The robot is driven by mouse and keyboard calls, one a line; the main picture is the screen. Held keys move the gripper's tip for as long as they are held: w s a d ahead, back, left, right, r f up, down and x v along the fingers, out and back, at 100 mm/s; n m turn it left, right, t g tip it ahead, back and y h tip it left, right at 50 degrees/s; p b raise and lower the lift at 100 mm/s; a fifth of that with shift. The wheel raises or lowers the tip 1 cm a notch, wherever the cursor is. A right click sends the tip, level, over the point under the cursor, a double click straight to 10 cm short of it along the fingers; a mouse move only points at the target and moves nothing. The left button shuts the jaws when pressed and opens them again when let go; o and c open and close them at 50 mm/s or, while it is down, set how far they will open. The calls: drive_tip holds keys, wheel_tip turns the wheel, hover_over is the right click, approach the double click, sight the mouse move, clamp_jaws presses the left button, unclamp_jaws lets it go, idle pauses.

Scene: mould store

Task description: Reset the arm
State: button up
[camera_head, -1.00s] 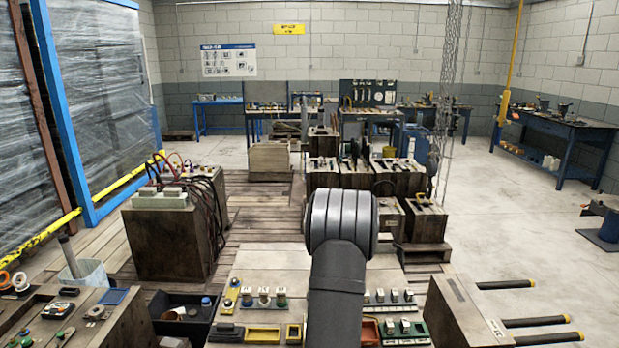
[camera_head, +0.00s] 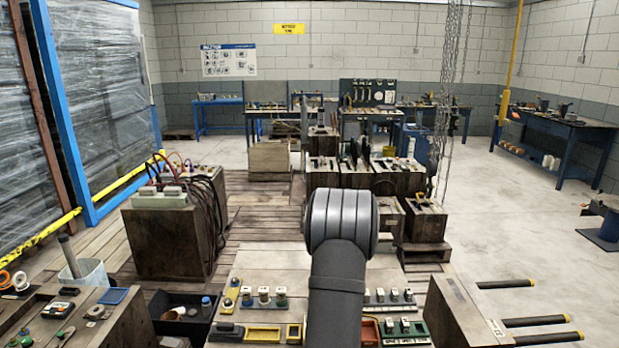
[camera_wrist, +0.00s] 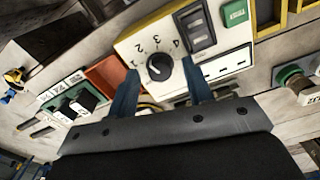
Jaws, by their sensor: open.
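My gripper (camera_wrist: 161,76) shows in the wrist view with its two blue fingers apart and nothing held between them. A black rotary knob (camera_wrist: 161,69) on a white panel (camera_wrist: 127,46) appears between the fingertips. Numbers run around the knob, and its white mark lies on its left side, near the 1. I cannot tell whether the fingers touch the knob or the panel. In the head view my arm reaches forward over the work surface (camera_head: 262,262), and the gripper is hidden behind it.
Around the knob in the wrist view are an orange tray (camera_wrist: 103,74), a green-and-white switch block (camera_wrist: 62,93) and a green button (camera_wrist: 288,74). In the head view a wooden block (camera_head: 462,310) stands to the right and a black bin (camera_head: 168,324) to the left.

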drive_tip(key=shift+n, duration=1.2)
